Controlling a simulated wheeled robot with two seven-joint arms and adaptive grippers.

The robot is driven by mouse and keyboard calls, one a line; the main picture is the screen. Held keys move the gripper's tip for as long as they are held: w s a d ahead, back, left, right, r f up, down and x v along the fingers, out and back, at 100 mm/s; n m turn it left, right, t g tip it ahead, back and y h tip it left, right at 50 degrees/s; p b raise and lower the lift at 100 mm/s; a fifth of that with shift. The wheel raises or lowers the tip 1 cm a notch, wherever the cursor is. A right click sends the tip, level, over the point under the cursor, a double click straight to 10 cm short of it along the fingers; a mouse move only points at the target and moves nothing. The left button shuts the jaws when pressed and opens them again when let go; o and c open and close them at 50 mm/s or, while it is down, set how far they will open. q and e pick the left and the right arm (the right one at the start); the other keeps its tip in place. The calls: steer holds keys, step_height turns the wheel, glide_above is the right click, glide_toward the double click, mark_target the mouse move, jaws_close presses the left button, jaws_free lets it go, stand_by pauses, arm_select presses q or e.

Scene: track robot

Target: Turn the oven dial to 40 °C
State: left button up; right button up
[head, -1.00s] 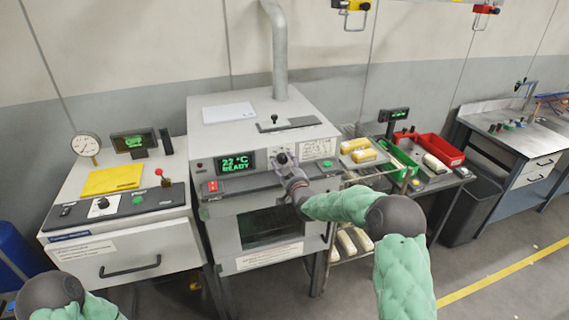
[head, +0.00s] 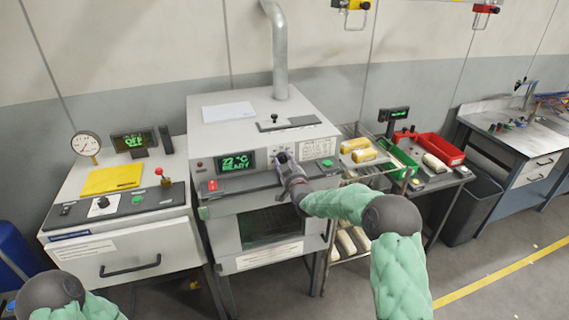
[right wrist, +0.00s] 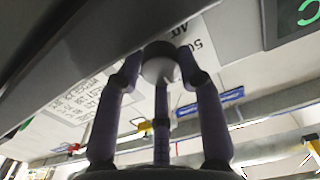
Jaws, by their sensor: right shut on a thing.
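The oven (head: 265,135) stands in the middle of the head view, a grey box with a front control panel. Its green display (head: 237,161) reads 22 °C READY. My right gripper (head: 284,161) is at the panel, right of the display, and covers the dial there. In the right wrist view the gripper's fingers are closed around the round grey dial (right wrist: 159,66). Panel markings "40" and "50" show just beyond the dial. Part of the green display shows at the upper right of that view. Only my left arm's green-sleeved part is in the head view; its gripper is out of frame.
A second machine with a drawer handle (head: 131,266), a gauge (head: 86,144) and a yellow pad (head: 111,180) stands left. A red switch (head: 212,185) and a green button (head: 327,163) flank the dial. A rack with yellow blocks (head: 363,155) and a red bin (head: 438,148) are right.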

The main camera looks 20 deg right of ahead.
steer(key=n+b, duration=0.2)
steer(key=f+n+b, duration=0.1)
steer(key=n+b, duration=0.1)
steer(key=b, duration=0.1)
steer(key=shift+b, duration=0.3)
steer(key=n+b, duration=0.2)
steer(key=n, duration=0.1)
steer(key=shift+r, duration=0.1)
steer(key=n+b, duration=0.1)
steer(key=n, duration=0.1)
steer(key=shift+n, duration=0.4)
steer(key=n+b, duration=0.1)
steer(key=n, duration=0.1)
steer(key=shift+n, duration=0.4)
steer(key=n+b, duration=0.1)
steer(key=n, duration=0.2)
steer(key=shift+r+n, duration=0.1)
steer(key=shift+n, duration=0.2)
steer(key=n, duration=0.4)
steer(key=shift+r, duration=0.1)
steer(key=shift+d+r+n, duration=0.1)
steer(key=shift+r+n, duration=0.05)
steer(key=shift+n, duration=1.55)
steer(key=shift+r, duration=0.1)
steer(key=o, duration=1.1)
steer(key=shift+d, duration=0.1)
